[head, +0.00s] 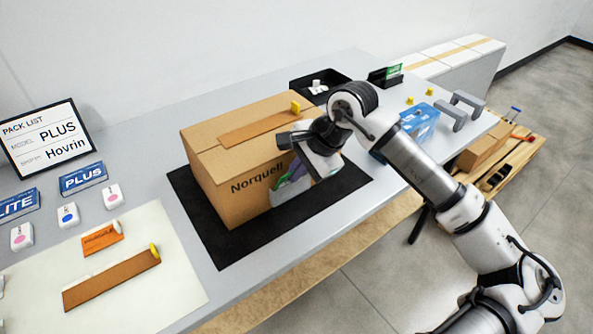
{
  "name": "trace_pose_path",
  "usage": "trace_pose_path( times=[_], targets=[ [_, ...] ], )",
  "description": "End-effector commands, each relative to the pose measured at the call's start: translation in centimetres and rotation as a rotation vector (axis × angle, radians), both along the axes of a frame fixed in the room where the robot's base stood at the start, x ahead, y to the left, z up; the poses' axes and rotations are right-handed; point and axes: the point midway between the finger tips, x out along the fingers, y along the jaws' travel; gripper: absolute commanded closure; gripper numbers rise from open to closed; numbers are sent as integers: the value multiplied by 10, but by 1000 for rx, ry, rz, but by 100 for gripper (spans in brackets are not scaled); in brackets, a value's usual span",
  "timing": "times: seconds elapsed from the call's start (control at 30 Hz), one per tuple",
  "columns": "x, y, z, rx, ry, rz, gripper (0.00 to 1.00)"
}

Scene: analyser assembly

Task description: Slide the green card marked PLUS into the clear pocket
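The brown carton marked Norquell (222,183) stands on a black mat. The pale clear pocket (291,203) is on its front face, at the right end. Something green (283,181) and something purple (298,171) show at the pocket's mouth. I cannot read any marking on the green piece, nor tell how deep it sits. My gripper (305,168) is right at the pocket, in front of the carton's right end. Its fingertips are hidden or too small to make out, so I cannot tell whether it holds the green piece. Another green card (394,70) stands in a black holder at the back.
A tape strip with a yellow tab lies on the carton's top. A black tray (303,86), a blue pack (418,122) and grey blocks (450,116) stand behind my arm. At left are blue PLUS (83,178) and LITE boxes, a pack list sign (46,140) and a pale mat (170,285).

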Motion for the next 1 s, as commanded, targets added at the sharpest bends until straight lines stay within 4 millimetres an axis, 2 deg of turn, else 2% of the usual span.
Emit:
trace_pose_path(
  times=[0.47, 0.7, 1.0],
  targets=[
    [0, 0, -2, 0, 0, 0, 100],
    [0, 0, -2, 0, 0, 0, 72],
    [1, 1, -2, 1, -1, 0, 72]
  ],
)
